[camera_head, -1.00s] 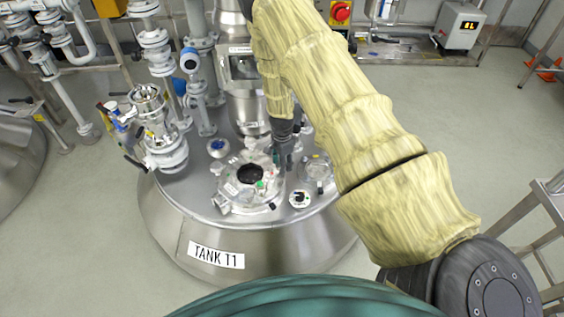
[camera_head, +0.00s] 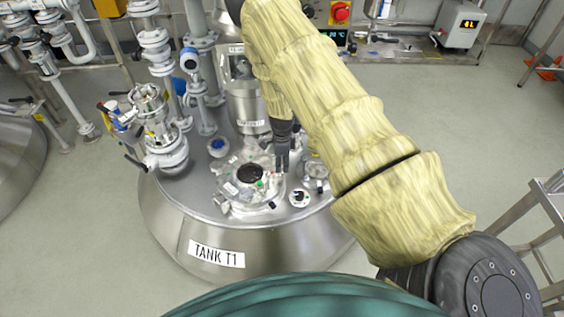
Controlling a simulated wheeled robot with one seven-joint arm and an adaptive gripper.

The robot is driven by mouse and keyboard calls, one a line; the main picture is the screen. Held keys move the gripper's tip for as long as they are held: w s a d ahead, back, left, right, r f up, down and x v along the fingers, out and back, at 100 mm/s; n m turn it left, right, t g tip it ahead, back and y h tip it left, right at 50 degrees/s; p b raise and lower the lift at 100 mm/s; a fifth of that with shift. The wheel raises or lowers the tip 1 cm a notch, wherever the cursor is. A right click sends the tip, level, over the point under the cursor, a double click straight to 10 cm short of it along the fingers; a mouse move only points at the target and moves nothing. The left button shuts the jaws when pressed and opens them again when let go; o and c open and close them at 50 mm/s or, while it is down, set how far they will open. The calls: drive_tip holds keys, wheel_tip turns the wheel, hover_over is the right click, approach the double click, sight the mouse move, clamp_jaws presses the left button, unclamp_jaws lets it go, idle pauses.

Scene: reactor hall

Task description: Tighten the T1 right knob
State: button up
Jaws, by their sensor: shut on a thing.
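Tank T1 (camera_head: 310,222) stands in the middle of the view, with its label (camera_head: 216,254) on the front wall. A round hatch (camera_head: 240,198) with a dark opening and clamps around its rim sits on its top. My gripper (camera_head: 282,170) points down at the right side of this hatch. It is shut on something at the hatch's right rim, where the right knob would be. The knob itself is too small and too hidden by the fingers to make out. My sleeved arm reaches in from the lower right.
A sight glass (camera_head: 315,171) and a small round port (camera_head: 299,197) lie right of the hatch. A blue-centred port (camera_head: 218,147) is at its upper left. Valves and piping (camera_head: 165,150) rise at the left. A steel cylinder (camera_head: 247,106) stands behind the hatch.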

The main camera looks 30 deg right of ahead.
sight(282, 163)
drive_tip(key=shift+w+r, duration=0.25)
drive_tip(key=shift+w, duration=0.1)
drive_tip(key=o, duration=0.8)
drive_tip(key=shift+o, duration=1.1)
drive_tip(key=shift+s+f, duration=0.15)
wheel_tip(282, 163, up, 12)
